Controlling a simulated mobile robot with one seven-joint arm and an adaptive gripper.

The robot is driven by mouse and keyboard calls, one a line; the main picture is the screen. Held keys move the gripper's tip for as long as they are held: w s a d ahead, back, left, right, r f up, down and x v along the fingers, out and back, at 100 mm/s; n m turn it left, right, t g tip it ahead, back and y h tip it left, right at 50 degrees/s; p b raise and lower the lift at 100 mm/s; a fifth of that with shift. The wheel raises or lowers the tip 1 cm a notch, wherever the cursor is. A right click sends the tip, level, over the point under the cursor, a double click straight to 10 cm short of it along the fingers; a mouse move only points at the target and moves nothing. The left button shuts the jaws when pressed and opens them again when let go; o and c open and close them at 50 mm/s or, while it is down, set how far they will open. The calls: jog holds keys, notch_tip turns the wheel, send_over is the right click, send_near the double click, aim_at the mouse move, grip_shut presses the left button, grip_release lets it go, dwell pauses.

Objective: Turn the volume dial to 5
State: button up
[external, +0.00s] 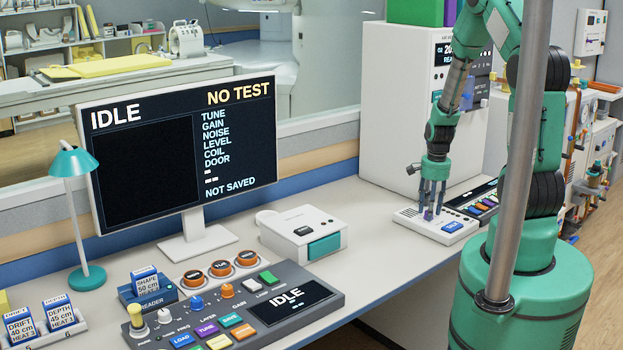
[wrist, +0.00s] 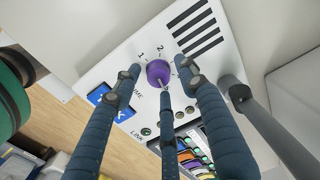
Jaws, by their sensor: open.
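The volume dial (wrist: 158,72) is a small purple knob on a white panel (wrist: 215,60) in the wrist view. The numbers 1 and 2 show beside it; other numbers are hidden by my fingers or too small to read. In the external view the white unit (external: 408,217) lies on the desk beneath my gripper (external: 431,205). My gripper (wrist: 160,80) is open. Its three dark fingers point at the panel, with the tips spread around the dial. I cannot tell whether any tip touches it.
A blue button (wrist: 108,98) sits beside the dial, and slots (wrist: 198,28) lie on its other side. A panel of coloured buttons (external: 482,203) adjoins the unit. A tall white cabinet (external: 395,110) stands behind.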

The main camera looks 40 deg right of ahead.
jog(key=shift+f, duration=0.1)
grip_shut()
jog(key=shift+w+d+n, duration=0.1)
jog(key=shift+w+n, duration=0.1)
jog(key=shift+n, duration=0.4)
jog(key=shift+c, duration=0.9)
grip_release()
jog(key=shift+o, duration=0.9)
jog(key=shift+s, duration=0.1)
notch_tip(320, 180, up, 12)
jog(key=shift+s, duration=0.2)
